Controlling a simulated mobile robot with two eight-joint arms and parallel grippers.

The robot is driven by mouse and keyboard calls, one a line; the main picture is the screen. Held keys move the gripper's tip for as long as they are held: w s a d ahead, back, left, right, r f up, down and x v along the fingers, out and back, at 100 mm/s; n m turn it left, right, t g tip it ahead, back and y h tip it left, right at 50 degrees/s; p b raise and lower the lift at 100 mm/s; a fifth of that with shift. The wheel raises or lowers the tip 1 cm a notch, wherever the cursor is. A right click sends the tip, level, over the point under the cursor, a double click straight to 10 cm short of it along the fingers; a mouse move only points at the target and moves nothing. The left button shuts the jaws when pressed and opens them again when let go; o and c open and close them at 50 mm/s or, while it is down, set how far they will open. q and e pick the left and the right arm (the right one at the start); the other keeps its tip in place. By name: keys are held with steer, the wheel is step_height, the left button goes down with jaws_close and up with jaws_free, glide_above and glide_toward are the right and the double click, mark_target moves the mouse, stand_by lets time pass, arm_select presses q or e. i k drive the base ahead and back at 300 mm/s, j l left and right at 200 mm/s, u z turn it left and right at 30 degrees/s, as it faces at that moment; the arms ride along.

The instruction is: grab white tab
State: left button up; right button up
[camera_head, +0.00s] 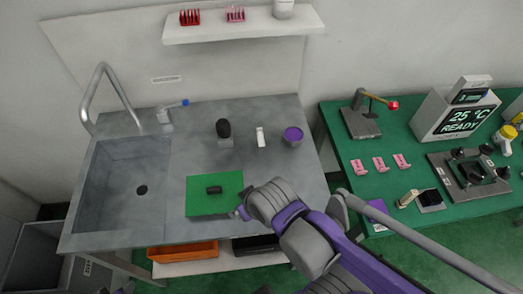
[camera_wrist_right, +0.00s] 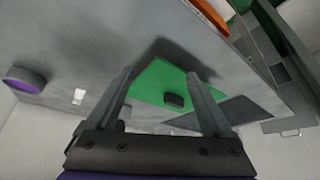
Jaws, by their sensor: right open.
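A small white tab (camera_head: 261,137) stands on the grey counter, between a black-topped knob (camera_head: 223,130) and a purple round cap (camera_head: 293,135). In the right wrist view the white tab (camera_wrist_right: 78,96) is small and lies left of the fingers, beside the purple cap (camera_wrist_right: 25,80). My right gripper (camera_wrist_right: 160,80) is open with nothing between its fingers. In the head view it is mostly hidden by its own arm near the front of the counter, apart from the tab.
A green mat (camera_head: 200,205) with a small black block (camera_head: 214,190) lies on the counter, left of my right arm. A sink (camera_head: 125,185) and tap are further left. A green table (camera_head: 340,150) with a lever fixture (camera_head: 361,122) and pink pieces stands to the right.

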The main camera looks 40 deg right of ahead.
mark_target(259, 132)
steer(key=k+j+z, duration=0.1)
steer(key=z, duration=0.3)
steer(key=k+j+z, duration=0.1)
steer(key=z, duration=0.25)
steer(key=k+j+z, duration=0.1)
steer(key=z, duration=0.3)
steer(key=i+z, duration=0.3)
steer(key=i, duration=0.15)
steer(key=l+u, duration=0.2)
steer(key=u, duration=0.3)
steer(key=k+l+u, duration=0.1)
steer(key=u, duration=0.35)
steer(key=k+l+u, duration=0.1)
steer(key=l+u, duration=0.15)
steer(key=u, duration=0.25)
